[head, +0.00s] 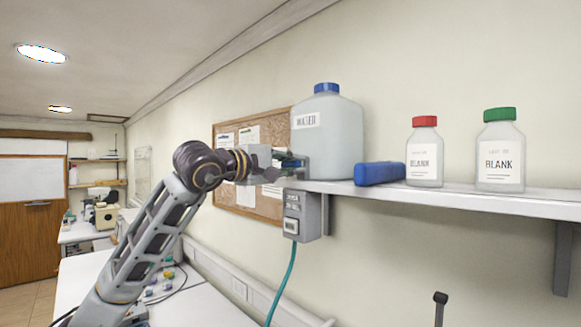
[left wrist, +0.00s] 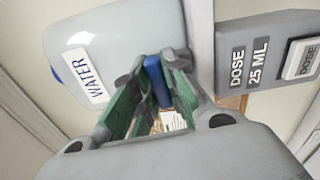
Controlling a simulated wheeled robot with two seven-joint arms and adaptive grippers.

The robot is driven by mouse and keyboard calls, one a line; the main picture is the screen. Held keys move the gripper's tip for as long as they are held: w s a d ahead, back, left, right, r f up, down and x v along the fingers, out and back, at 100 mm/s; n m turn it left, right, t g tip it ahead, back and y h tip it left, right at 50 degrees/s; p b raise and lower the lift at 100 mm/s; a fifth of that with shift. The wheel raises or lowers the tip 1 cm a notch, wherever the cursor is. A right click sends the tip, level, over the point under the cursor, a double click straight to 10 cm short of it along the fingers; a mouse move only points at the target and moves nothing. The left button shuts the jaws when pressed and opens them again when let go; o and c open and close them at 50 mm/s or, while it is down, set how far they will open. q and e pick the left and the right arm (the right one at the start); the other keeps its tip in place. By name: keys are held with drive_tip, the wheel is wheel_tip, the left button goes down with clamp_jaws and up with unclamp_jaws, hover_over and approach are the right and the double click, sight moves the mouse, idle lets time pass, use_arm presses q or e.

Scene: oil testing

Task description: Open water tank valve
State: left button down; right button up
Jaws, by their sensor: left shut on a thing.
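The water tank (head: 328,140), a large pale grey jug labelled WATER with a blue cap, stands on the shelf's left end. It also shows in the left wrist view (left wrist: 125,35). My left gripper (head: 292,163) is at the tank's lower left side. In the left wrist view, its green-padded fingers (left wrist: 150,88) are shut on a blue valve handle (left wrist: 156,78) in front of the tank. The gripper hides most of the valve in the head view. My right gripper is not in view.
A grey dosing box (head: 301,214) marked DOSE 25 ML hangs under the shelf, with a teal hose (head: 281,285). On the shelf (head: 470,198) are a blue case (head: 379,173), a red-capped bottle (head: 425,155) and a green-capped bottle (head: 500,155). A corkboard (head: 228,193) is behind my gripper.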

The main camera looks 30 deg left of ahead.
use_arm(q)
drive_tip(key=n+b, duration=0.2)
drive_tip(key=n, duration=0.1)
drive_tip(key=shift+f+n, duration=0.15)
drive_tip(key=shift+n, duration=0.25)
drive_tip(key=n+b, duration=0.1)
drive_tip(key=n, duration=0.3)
drive_tip(key=shift+n+b, duration=0.3)
drive_tip(key=shift+b, duration=0.05)
drive_tip(key=n+b, duration=0.1)
drive_tip(key=n, duration=0.3)
drive_tip(key=shift+n+b, duration=0.3)
drive_tip(key=shift+b, duration=0.05)
drive_tip(key=shift+n+b, duration=0.65)
drive_tip(key=shift+n, duration=1.45)
drive_tip(key=c, duration=1.4)
unclamp_jaws()
drive_tip(key=shift+c, duration=0.2)
drive_tip(key=shift+s, duration=0.15)
